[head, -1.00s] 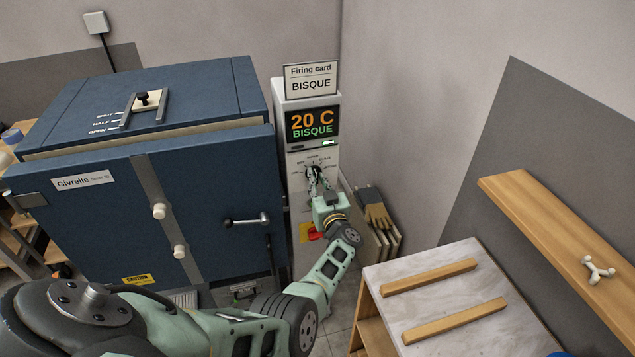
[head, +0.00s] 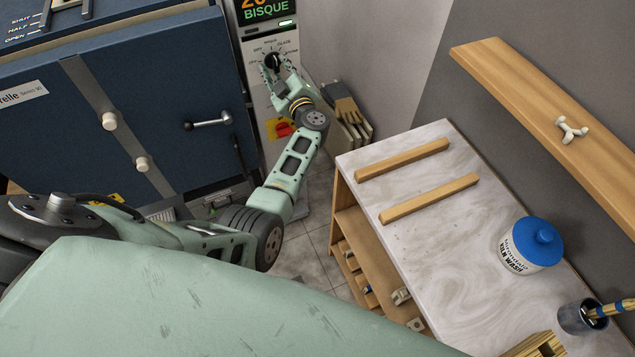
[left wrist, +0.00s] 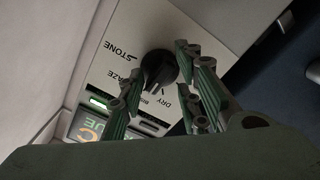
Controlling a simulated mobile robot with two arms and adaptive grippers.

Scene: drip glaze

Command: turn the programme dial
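The black programme dial (head: 273,62) is on the white control panel (head: 258,95) beside the kiln. In the left wrist view the dial (left wrist: 158,68) sits among the labels STONE, GLAZE (partly covered), BISQUE and DRY, and its pale mark faces the BISQUE side. The display (head: 265,8) reads BISQUE; its top is cut off. My left gripper (head: 275,72) is at the dial. In the left wrist view its fingers (left wrist: 158,72) are spread, one each side of the dial; I cannot tell whether either touches it. My right gripper is not in view.
The blue kiln (head: 150,75) stands left of the panel, its door handle (head: 208,121) projecting. A marble-topped table (head: 440,235) holds wooden bars and a blue-lidded jar (head: 530,245). A wooden shelf (head: 530,95) is on the right wall.

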